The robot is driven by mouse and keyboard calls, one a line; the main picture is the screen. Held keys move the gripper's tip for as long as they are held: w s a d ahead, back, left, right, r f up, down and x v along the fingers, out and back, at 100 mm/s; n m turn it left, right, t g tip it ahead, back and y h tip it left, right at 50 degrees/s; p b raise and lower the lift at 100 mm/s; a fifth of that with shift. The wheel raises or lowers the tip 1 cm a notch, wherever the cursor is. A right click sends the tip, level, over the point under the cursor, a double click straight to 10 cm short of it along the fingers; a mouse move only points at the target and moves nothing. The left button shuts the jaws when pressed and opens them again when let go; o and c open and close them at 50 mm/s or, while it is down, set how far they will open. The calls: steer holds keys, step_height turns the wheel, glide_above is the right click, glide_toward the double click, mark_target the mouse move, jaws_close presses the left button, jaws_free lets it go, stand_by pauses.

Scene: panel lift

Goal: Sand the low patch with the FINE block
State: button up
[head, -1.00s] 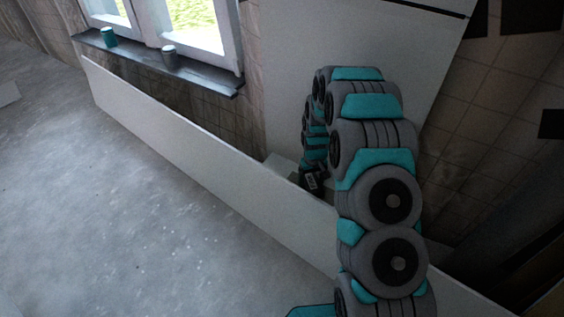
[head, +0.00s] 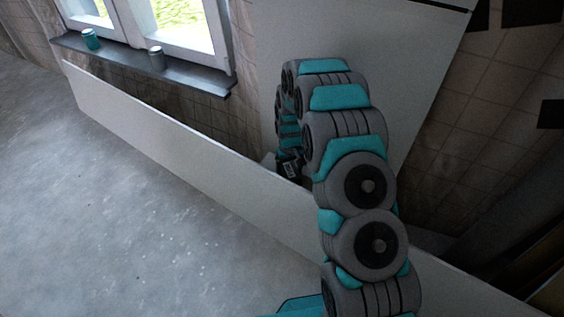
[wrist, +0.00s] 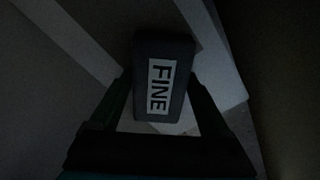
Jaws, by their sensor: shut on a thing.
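My gripper (wrist: 162,100) is shut on the dark FINE block (wrist: 164,47), whose white FINE label faces the wrist camera. In the head view my arm reaches down behind the long low white panel, and the block (head: 290,169) shows small and dark at the arm's end. In the dim wrist view, pale surfaces lie around and beyond the block; I cannot tell whether it touches one. I cannot make out the low patch in either view.
A long low white panel (head: 170,143) stands across the floor in front of the wall. A large pale panel (head: 395,60) stands behind my arm. A teal can (head: 90,39) and a grey can (head: 156,57) stand on the windowsill (head: 190,73). The floor at left is clear.

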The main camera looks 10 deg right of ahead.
mark_target(290, 171)
steer(key=shift+d+r+p, duration=0.1)
steer(key=shift+r+p, duration=0.4)
steer(key=shift+r, duration=3.25)
